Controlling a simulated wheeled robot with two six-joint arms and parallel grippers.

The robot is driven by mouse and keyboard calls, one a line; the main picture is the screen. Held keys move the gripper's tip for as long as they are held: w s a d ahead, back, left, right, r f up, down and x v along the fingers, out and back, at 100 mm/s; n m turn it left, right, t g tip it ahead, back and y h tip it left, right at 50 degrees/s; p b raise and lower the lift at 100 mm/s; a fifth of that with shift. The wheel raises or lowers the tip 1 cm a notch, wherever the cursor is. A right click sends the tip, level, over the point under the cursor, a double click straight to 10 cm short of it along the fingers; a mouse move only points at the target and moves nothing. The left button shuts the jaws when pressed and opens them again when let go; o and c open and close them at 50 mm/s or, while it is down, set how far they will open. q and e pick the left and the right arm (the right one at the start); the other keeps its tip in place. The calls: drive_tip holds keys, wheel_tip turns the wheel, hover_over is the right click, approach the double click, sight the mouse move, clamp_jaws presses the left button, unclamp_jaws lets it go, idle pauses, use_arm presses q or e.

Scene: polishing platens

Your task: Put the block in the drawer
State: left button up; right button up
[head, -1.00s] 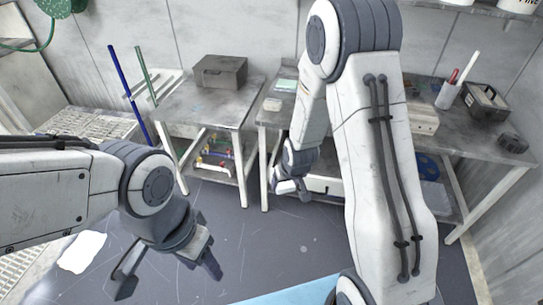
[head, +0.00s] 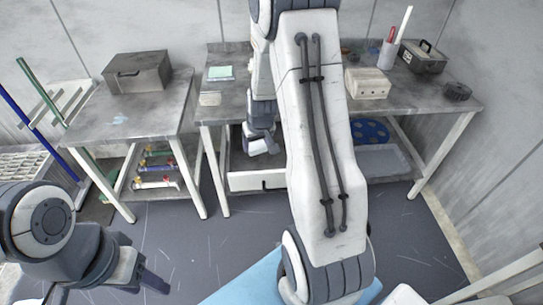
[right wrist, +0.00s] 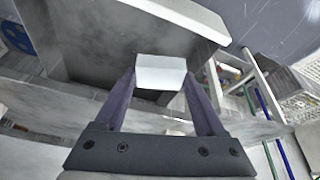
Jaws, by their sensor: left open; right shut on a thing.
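My right gripper (right wrist: 160,85) is shut on a small white block (right wrist: 160,71) in the right wrist view. In the head view this gripper (head: 262,146) hangs below the bench top, just behind the white front of the open drawer (head: 256,181). In the right wrist view the drawer's pale front wall (right wrist: 185,14) and grey inside lie beyond the block. The block seems to be over the drawer, but I cannot tell its height. My left gripper (head: 108,289) is open and empty at the lower left, partly cut off by the frame edge.
The bench top (head: 222,88) carries a small pale piece (head: 210,99), a white box (head: 368,83) and a dark toolbox (head: 424,57). A side table (head: 140,112) with a grey metal box (head: 138,72) stands to the left. Floor between them is clear.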

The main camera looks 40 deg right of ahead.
use_arm(q)
wheel_tip(320, 180, down, 9)
drive_tip(key=b, duration=0.7)
use_arm(e)
drive_tip(key=s+d+f+m, duration=0.2)
drive_tip(key=s+d, duration=0.2)
drive_tip(key=d, duration=0.4)
drive_tip(key=s+d+f+m, duration=0.1)
drive_tip(key=s+d, duration=0.3)
drive_tip(key=d, duration=0.4)
drive_tip(key=p, duration=0.3)
approach(276, 162)
drive_tip(key=shift+d+r+h, duration=0.25)
drive_tip(key=shift+d+h, duration=0.15)
drive_tip(key=shift+d, duration=0.6)
drive_tip(key=p, duration=0.2)
drive_tip(key=w+a+p, duration=0.1)
drive_tip(key=p, duration=0.1)
drive_tip(key=shift+w+f+p, duration=0.35)
drive_tip(key=shift+f, duration=0.05)
drive_tip(key=shift+w+a+f+p, duration=0.2)
drive_tip(key=shift+w+f+p, duration=0.05)
drive_tip(key=shift+f+p, duration=0.15)
use_arm(q)
wheel_tip(276, 162, up, 7)
drive_tip(key=b, duration=0.1)
drive_tip(key=shift+f, duration=0.2)
use_arm(e)
drive_tip(key=shift+f, duration=2.15)
